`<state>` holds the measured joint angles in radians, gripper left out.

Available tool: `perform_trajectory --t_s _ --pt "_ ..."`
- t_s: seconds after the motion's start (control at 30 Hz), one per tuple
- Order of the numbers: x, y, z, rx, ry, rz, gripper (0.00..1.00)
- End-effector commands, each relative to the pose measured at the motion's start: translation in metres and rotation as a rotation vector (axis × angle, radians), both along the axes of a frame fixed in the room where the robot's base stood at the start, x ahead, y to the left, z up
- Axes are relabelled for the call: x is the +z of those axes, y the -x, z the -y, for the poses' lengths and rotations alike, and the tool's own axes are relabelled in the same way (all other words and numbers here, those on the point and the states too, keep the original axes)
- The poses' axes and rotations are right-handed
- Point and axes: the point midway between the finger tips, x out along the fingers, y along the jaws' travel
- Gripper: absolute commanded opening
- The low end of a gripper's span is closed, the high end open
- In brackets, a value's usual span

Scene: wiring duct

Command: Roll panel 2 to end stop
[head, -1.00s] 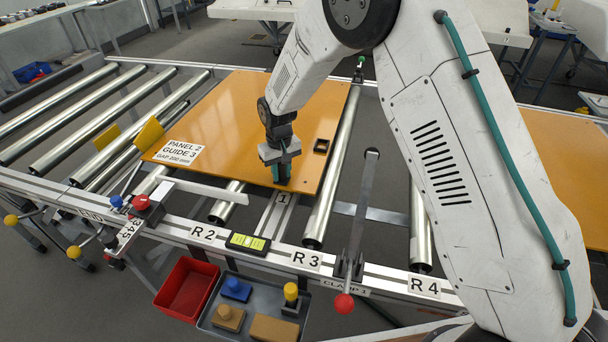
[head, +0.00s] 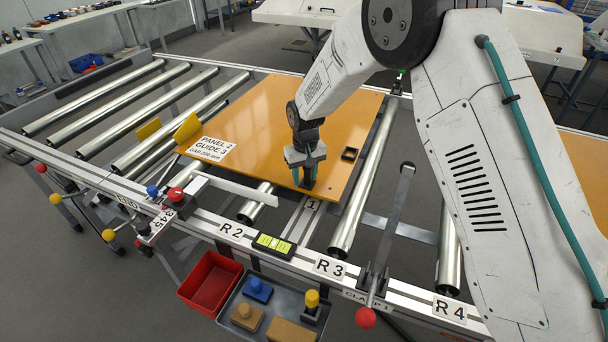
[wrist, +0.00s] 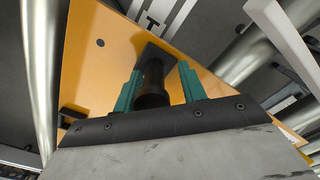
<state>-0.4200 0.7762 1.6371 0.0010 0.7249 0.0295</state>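Bare rollers (head: 135,100) lie left of the panel. Yellow tabs (head: 187,130) stand by its left end. A red-knobbed lever (head: 366,317) stands between R3 and R4 on the front rail. A red bin (head: 210,284) and grey tray (head: 285,308) sit below the rail.

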Motion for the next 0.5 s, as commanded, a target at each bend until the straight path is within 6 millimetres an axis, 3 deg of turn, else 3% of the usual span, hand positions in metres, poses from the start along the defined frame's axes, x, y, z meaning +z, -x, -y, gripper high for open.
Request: perform_trajectory --t_s 0.17,0.5 --pt "0.007 0.0 0.001 -0.001 0.0 0.0 0.41" --pt "0.062 0.0 -0.003 0.003 -0.001 0.002 0.41"
